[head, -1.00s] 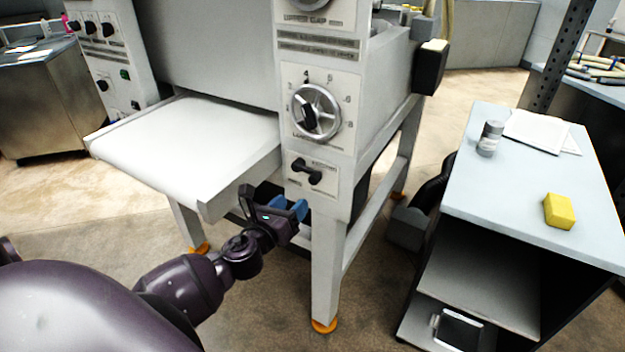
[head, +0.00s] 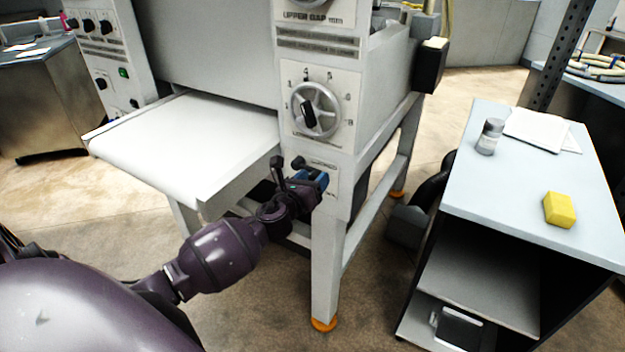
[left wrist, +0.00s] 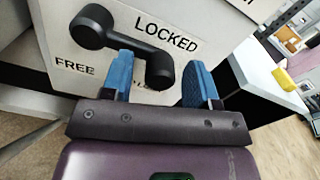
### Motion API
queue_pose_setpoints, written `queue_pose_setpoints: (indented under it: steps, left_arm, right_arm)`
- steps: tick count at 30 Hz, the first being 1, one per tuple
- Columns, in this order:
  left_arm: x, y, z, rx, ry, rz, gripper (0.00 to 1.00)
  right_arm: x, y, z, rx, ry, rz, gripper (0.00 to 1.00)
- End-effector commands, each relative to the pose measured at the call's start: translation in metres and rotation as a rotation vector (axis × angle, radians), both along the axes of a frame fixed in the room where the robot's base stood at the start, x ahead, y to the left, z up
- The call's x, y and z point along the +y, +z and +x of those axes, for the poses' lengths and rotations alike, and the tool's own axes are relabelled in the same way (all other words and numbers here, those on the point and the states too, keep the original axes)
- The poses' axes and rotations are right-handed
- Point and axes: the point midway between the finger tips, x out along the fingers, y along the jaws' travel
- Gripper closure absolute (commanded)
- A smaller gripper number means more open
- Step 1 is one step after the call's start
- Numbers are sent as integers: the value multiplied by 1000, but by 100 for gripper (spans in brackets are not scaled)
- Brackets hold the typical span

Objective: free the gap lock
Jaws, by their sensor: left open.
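The gap lock is a black lever (left wrist: 125,42) with a rounded knob at each end, on the pale panel below the handwheel. In the left wrist view it slants from upper left to lower right, between the word LOCKED at upper right and FREE at lower left. In the head view only its upper left end (head: 298,163) shows; my gripper hides the rest. My left gripper (head: 312,179) is open at the panel. In the left wrist view the lever's lower right knob lies between its blue fingers (left wrist: 158,64); I cannot tell whether they touch it. My right gripper is not in view.
The handwheel (head: 316,110) sits just above the lock. The white feed table (head: 190,140) juts out to the left, above my forearm. The machine's leg (head: 326,265) stands below the panel. A side cabinet (head: 505,190) on the right carries a yellow block (head: 559,210) and a small jar (head: 490,136).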

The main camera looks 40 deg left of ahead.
Motion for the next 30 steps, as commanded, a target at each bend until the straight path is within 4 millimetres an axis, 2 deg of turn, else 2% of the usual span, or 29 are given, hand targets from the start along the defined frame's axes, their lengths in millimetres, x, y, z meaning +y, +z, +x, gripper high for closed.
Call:
queue_pose_setpoints:
  steps: [5,6,16,30]
  left_arm:
    - [0,0,0,0,0,0,46]
    - [0,0,0,0,0,0,49]
    - [0,0,0,0,0,0,99]
    - [0,-5,0,7,0,71,100]
  right_arm:
    - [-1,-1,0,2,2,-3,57]
    - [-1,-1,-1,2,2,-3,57]
    - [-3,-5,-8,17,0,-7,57]
    - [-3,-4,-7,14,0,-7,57]
